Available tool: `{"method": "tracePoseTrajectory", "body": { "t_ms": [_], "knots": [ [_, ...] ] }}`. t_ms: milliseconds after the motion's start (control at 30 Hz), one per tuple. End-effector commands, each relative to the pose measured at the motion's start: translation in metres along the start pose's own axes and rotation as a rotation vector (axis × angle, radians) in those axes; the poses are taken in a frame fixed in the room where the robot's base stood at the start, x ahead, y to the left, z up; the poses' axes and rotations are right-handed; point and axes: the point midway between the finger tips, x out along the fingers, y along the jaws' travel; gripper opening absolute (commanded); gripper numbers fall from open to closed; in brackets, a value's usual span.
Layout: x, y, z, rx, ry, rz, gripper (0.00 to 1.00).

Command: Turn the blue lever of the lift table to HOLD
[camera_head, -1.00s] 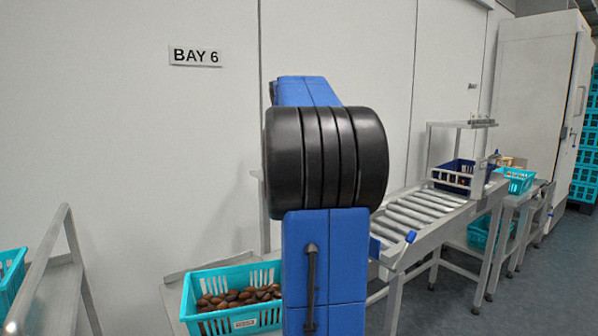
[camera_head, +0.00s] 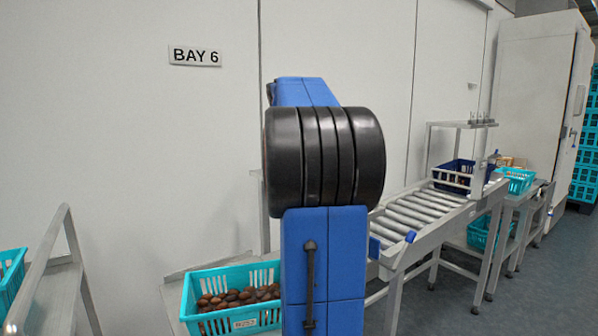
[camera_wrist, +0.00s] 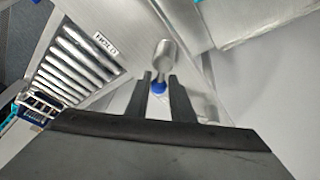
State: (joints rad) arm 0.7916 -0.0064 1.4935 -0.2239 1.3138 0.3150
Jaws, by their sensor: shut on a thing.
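In the wrist view my gripper (camera_wrist: 160,80) has its two dark fingers close on either side of a blue knob (camera_wrist: 158,88), shut on it. The knob is the end of the blue lever, whose pale metal shaft (camera_wrist: 165,52) runs up from between the fingertips. A HOLD label (camera_wrist: 106,46) is on the pale metal surface left of the shaft; the shaft does not point at it. In the head view my arm hides the gripper and the place it holds.
A teal crate of dates (camera_head: 262,321) stands low, left of my arm. A metal rail (camera_head: 40,262) is at far left.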

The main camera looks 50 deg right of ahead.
Motion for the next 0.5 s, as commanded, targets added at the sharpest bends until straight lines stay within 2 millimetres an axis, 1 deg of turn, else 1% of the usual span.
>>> {"method": "tracePoseTrajectory", "body": {
  "t_ms": [167, 500],
  "knots": [
    [0.0, 0.003, -0.001, 0.119, -0.014, 0.05, 0.0],
    [0.001, 0.012, 0.001, 0.414, -0.049, 0.173, 0.0]
  ]
}}
